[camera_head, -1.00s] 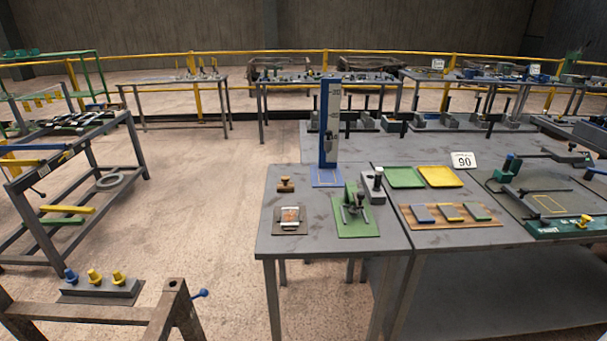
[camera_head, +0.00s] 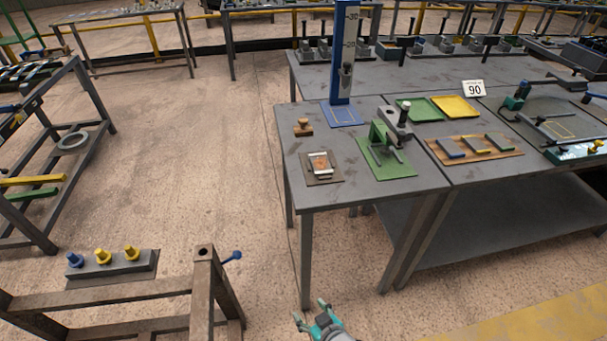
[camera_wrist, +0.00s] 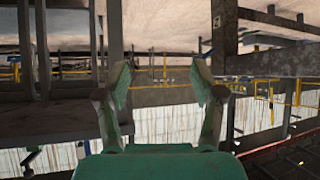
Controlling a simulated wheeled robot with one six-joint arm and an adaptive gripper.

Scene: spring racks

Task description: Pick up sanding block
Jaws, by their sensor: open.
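A small brown wooden block with a knob-like top (camera_head: 302,127), which looks like the sanding block, sits on the left part of the near grey table (camera_head: 350,185) in the head view. It stands behind a dark plate (camera_head: 312,178) that carries a white and orange piece (camera_head: 320,163). My gripper (camera_head: 311,312) shows at the bottom edge of the head view, low in front of the table and well apart from the block. In the wrist view its two fingers (camera_wrist: 160,82) are spread and empty. The block cannot be made out in the wrist view.
A blue upright gauge (camera_head: 343,60) and a green clamp fixture (camera_head: 385,155) stand right of the block. Green (camera_head: 412,104) and yellow (camera_head: 458,108) trays lie further right. A rusty frame (camera_head: 203,290) stands at lower left. Open floor lies left of the table.

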